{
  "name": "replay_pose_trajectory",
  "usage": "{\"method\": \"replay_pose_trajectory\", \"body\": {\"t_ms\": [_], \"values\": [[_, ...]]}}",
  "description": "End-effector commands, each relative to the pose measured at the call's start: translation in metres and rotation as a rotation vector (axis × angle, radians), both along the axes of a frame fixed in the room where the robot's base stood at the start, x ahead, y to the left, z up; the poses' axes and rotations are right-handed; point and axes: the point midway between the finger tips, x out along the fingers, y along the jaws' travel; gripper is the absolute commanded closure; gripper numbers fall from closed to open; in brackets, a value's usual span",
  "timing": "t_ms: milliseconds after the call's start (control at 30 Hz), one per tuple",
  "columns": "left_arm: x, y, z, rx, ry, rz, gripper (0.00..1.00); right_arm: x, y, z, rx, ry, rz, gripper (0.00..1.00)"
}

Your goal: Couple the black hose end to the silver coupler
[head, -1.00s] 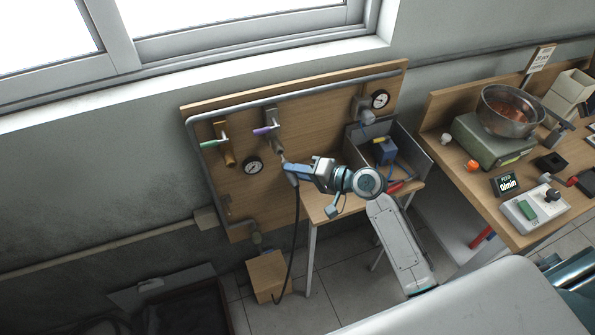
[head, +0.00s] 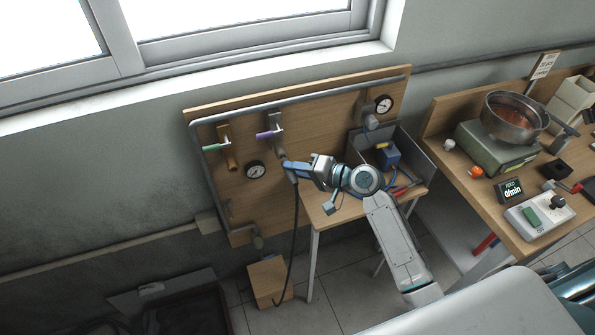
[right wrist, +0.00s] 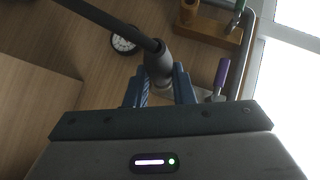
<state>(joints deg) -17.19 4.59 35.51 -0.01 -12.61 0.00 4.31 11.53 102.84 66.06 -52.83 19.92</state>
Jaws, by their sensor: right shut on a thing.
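The silver coupler (head: 281,151) is on the wooden wall board, below a valve with a purple handle (head: 267,135). My right gripper (head: 287,167) is shut on the black hose end, close under the coupler. In the right wrist view the dark grey hose end (right wrist: 158,62) sits between the blue fingers (right wrist: 160,88), and its hose runs to the upper left. The black hose (head: 294,235) hangs down from the gripper in the head view. I cannot tell whether the hose end touches the coupler, as the fingers hide the contact. My left gripper is not in view.
A brass coupler (head: 229,156) with a green-handled valve is to the left, with a gauge (head: 255,170) between. A wooden box (head: 267,282) is on the floor.

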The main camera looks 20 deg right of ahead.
Motion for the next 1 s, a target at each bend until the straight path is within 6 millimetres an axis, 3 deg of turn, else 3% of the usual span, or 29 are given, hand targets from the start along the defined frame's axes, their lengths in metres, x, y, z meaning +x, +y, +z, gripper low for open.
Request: {"method": "replay_pose_trajectory", "body": {"t_ms": [433,467,567,1000], "values": [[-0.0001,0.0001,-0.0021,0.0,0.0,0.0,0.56,0.0093,0.0004,0.0012,0.001,-0.003,-0.001,1.0],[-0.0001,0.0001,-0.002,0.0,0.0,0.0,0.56,0.0093,0.0003,0.0013,0.001,-0.003,-0.001,0.72],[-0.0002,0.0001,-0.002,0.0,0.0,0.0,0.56,0.0091,0.0003,0.0012,0.0,-0.002,0.0,0.53],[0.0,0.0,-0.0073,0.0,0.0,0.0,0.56,0.0015,-0.0081,0.0001,-0.006,-0.001,-0.001,0.53]]}}
